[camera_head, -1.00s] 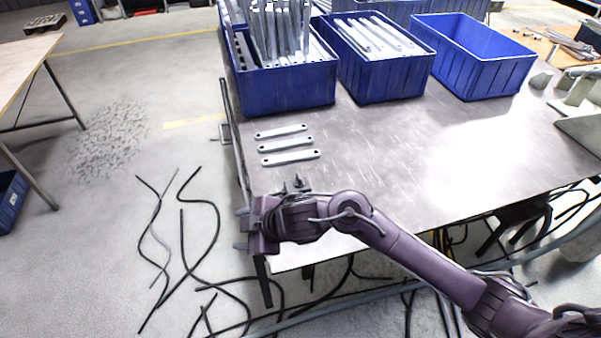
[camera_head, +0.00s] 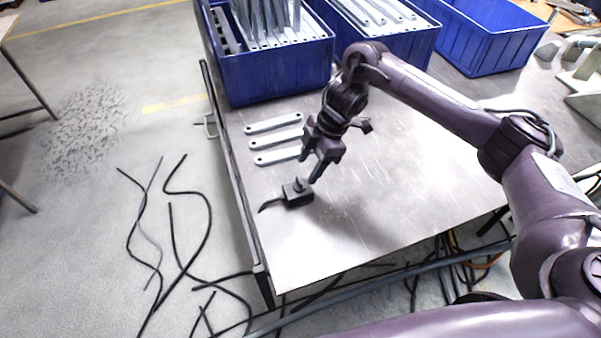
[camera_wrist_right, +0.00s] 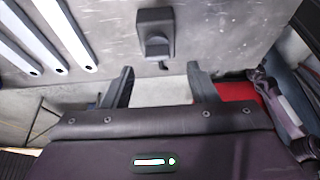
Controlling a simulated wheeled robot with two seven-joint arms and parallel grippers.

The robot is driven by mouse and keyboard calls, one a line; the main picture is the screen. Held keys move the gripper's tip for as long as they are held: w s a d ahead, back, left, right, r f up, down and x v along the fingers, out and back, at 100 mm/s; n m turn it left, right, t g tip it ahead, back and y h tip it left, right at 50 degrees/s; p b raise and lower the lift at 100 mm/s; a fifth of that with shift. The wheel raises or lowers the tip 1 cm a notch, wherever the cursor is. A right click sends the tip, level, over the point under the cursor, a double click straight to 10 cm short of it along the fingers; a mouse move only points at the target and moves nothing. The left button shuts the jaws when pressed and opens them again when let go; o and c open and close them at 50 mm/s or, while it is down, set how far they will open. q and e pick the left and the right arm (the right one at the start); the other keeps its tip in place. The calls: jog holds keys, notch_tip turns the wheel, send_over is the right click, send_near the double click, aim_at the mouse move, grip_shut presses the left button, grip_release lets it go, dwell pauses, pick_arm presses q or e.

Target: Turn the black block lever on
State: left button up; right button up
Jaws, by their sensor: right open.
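The black block (camera_head: 297,196) lies on the metal table near its left edge, in front of three flat brackets. A small pointed lever stands on its top, and a dark curved piece runs from its left side. In the right wrist view the block (camera_wrist_right: 154,22) shows at the top, just beyond the fingertips. My right gripper (camera_head: 312,170) points down just above and behind the block, open and empty. In the wrist view its two fingers (camera_wrist_right: 160,78) stand wide apart with nothing between them. I cannot tell which position the lever is in. My left gripper is out of view.
Three galvanized brackets (camera_head: 275,140) lie behind the block. Blue crates, one (camera_head: 275,82) with upright brackets, stand along the back. The table's left edge (camera_head: 238,190) is close to the block. The table to the right is mostly clear. Cables lie on the floor.

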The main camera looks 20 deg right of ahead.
aim_at(300, 179)
jog(key=x, duration=0.4)
jog(key=shift+w+f, duration=0.1)
jog(key=shift+w, duration=0.1)
jog(key=shift+a+f, duration=0.25)
jog(key=shift+f, duration=0.2)
jog(key=c, duration=0.7)
jog(key=shift+c, duration=1.4)
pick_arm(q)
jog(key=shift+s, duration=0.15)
pick_arm(e)
jog(key=shift+r, duration=0.1)
